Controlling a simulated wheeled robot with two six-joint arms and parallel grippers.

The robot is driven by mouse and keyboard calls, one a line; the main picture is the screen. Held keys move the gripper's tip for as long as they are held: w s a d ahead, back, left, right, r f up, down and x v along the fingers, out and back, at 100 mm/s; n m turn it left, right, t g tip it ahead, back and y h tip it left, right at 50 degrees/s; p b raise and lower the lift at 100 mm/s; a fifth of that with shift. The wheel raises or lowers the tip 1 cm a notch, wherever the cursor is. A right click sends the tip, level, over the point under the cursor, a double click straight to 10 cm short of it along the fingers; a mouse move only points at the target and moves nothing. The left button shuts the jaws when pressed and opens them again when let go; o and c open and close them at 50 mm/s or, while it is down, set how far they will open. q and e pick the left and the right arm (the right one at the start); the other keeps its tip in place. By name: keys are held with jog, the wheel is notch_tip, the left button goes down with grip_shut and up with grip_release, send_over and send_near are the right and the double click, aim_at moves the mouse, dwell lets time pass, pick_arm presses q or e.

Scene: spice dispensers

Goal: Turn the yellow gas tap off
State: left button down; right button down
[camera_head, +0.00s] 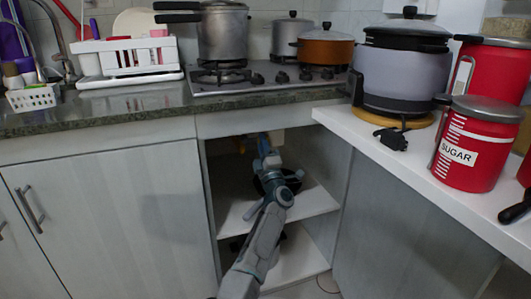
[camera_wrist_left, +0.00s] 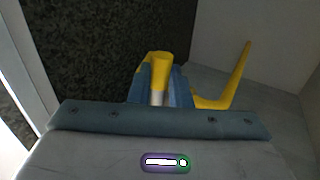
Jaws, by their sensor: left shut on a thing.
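My left arm reaches into the open cabinet under the counter, and its gripper (camera_head: 264,145) is high in the opening. In the left wrist view, the yellow gas tap (camera_wrist_left: 158,61) shows between the two blue fingers of my left gripper (camera_wrist_left: 157,86), which is shut on it. A pale metal-like stem shows below the yellow part. A bent yellow piece (camera_wrist_left: 237,80) sticks up to the right of the fingers, apart from them. The tap's lower part is hidden by the gripper, and its on or off position cannot be told. My right gripper is not in view.
The cabinet shelf (camera_head: 314,200) lies below my gripper, with a dark pan (camera_head: 292,178) beside my arm. The counter edge (camera_head: 245,124) is close above. A stove (camera_head: 262,82) with pots is on top. A white side counter (camera_head: 440,184) stands right.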

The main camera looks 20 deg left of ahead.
pick_arm(q)
jog(key=shift+a+n+g+y, duration=0.1)
jog(key=shift+n+g+y, duration=0.4)
jog(key=shift+n+y, duration=0.3)
jog(key=shift+s+r+n+b, duration=0.1)
jog(key=shift+r+n+b, duration=0.05)
jog(key=shift+n+b, duration=0.15)
jog(key=c, duration=1.3)
grip_release()
jog(key=shift+s+a+r, duration=0.1)
jog(key=shift+a, duration=0.1)
jog(key=shift+c, duration=0.2)
jog(key=shift+d, duration=0.1)
jog(key=p+v, duration=0.1)
jog(key=v, duration=0.9)
jog(key=shift+s+d+p, duration=0.2)
jog(key=shift+s+p, duration=0.1)
jog(key=shift+p, duration=0.1)
jog(key=shift+f, duration=0.2)
